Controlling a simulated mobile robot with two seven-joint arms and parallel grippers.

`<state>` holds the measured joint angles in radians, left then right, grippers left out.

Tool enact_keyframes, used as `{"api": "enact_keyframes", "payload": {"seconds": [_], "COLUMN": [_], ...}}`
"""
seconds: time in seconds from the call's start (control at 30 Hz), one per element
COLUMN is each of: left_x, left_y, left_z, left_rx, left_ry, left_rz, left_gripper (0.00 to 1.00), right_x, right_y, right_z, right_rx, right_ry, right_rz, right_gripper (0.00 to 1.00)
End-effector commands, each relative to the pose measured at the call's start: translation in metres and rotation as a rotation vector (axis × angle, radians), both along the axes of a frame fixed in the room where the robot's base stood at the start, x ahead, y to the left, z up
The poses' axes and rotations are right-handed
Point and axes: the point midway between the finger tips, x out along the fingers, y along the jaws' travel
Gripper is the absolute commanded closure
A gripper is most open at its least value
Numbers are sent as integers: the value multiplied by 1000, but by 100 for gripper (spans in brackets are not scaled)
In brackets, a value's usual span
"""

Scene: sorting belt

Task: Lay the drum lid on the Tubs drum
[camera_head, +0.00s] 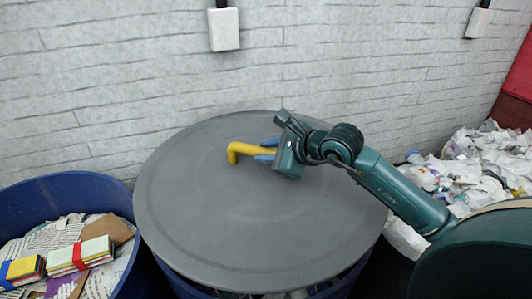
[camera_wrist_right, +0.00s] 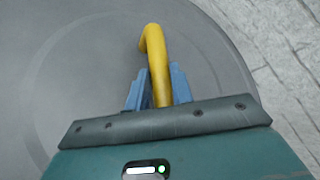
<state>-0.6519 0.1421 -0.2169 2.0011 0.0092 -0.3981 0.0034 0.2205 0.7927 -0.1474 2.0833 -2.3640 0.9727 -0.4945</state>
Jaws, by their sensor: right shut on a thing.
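The drum lid (camera_head: 215,225) is a large round grey disc with a yellow bar handle (camera_head: 240,149) near its far side. It lies over a blue drum (camera_head: 345,279), whose wall shows below the lid's near edge; the drum's label is not visible. I cannot tell whether the lid rests flat on the rim or is held slightly above it. My right gripper (camera_head: 266,153) is shut on the yellow handle, its blue fingers on both sides of it. The right wrist view shows the handle (camera_wrist_right: 158,60) between the fingers and the grey lid (camera_wrist_right: 70,65) behind. My left gripper is not in view.
An open blue drum (camera_head: 70,187) with paper and bundled cards stands at the left. A heap of crumpled white paper (camera_head: 480,165) lies at the right. A grey brick wall (camera_head: 120,80) with white boxes is close behind the lid.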

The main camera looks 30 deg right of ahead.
Motion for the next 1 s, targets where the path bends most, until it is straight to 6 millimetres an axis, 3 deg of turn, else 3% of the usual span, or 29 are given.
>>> {"api": "enact_keyframes", "payload": {"seconds": [0.17, 0.47, 0.73, 1.0], "left_x": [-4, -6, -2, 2], "left_y": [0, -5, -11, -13], "left_z": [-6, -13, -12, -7], "left_rx": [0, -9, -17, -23], "left_ry": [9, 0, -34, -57], "left_rz": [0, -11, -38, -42], "left_gripper": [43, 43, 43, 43], "right_x": [1, 1, 1, 1], "right_y": [0, 0, 0, 0], "right_z": [-3, -28, -54, -63], "right_rx": [2, 2, 2, 1], "right_ry": [-11, -11, -11, -12], "right_rz": [0, 0, 0, 1], "right_gripper": [100, 100, 100, 100]}}
